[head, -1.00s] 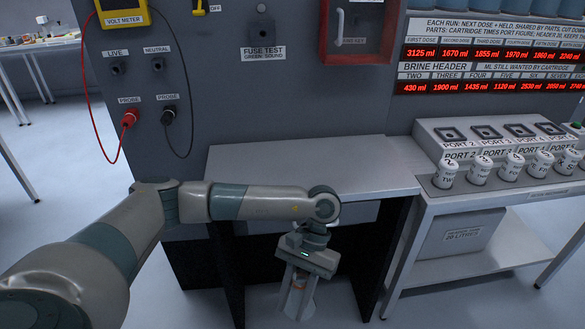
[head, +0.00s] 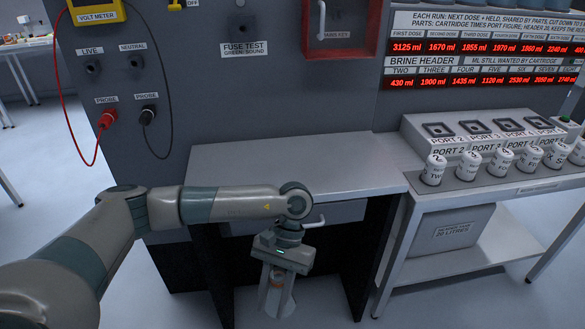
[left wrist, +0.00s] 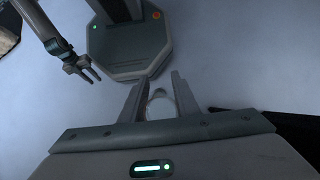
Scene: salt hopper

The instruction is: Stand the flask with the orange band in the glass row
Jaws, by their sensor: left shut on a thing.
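My left gripper (head: 279,276) hangs pointing down in front of the grey bench, with its fingers shut on a clear flask (head: 279,300). The flask is held above the floor and looks roughly upright. In the left wrist view, the flask's pale rounded rim (left wrist: 158,98) shows between the two fingers; the rest is hidden. My right gripper (left wrist: 88,74) shows in the left wrist view, its two fingers apart and nothing seen between them. I cannot make out a glass row in these views.
The grey bench top (head: 290,166) is bare. To its right, a white table (head: 420,190) carries a port block (head: 412,128) and several white numbered cartridges (head: 467,167). A grey box (head: 465,232) sits on its lower shelf. Probe cables (head: 72,115) hang at left.

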